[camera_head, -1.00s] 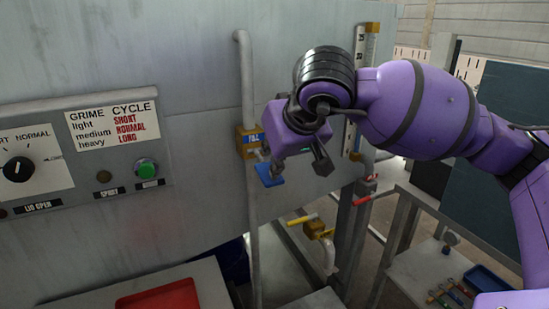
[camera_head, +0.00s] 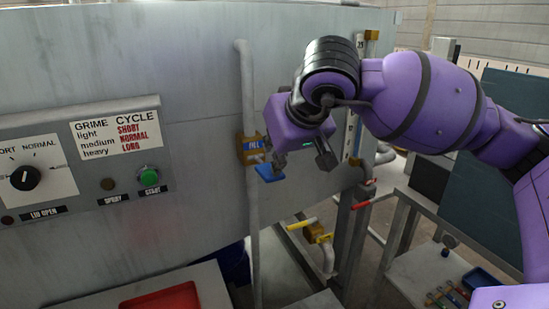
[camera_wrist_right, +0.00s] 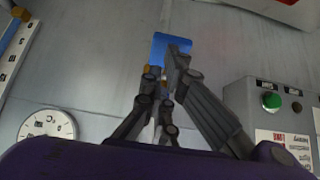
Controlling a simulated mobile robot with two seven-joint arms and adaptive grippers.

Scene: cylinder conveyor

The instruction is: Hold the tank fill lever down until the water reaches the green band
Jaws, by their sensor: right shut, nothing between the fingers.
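The blue fill lever (camera_head: 270,173) sticks out below the FILL valve box (camera_head: 253,146) on the grey tank wall. In the right wrist view the blue lever paddle (camera_wrist_right: 160,46) shows just beyond the fingers. My right gripper (camera_head: 280,163) is shut and empty, its fingertips at the lever; whether they touch it is unclear. The fingers (camera_wrist_right: 178,55) overlap the paddle's right edge in the wrist view. The sight gauge (camera_head: 351,133) stands right of the gripper, partly hidden by my wrist. Its water level and green band cannot be made out. My left gripper is not in view.
A control panel (camera_head: 90,195) with a dial and a green button (camera_head: 149,176) is on the left. A vertical pipe (camera_head: 248,90) runs through the valve box. Yellow (camera_head: 301,223) and red (camera_head: 361,206) handles sit lower right. A red tray (camera_head: 165,297) lies below.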

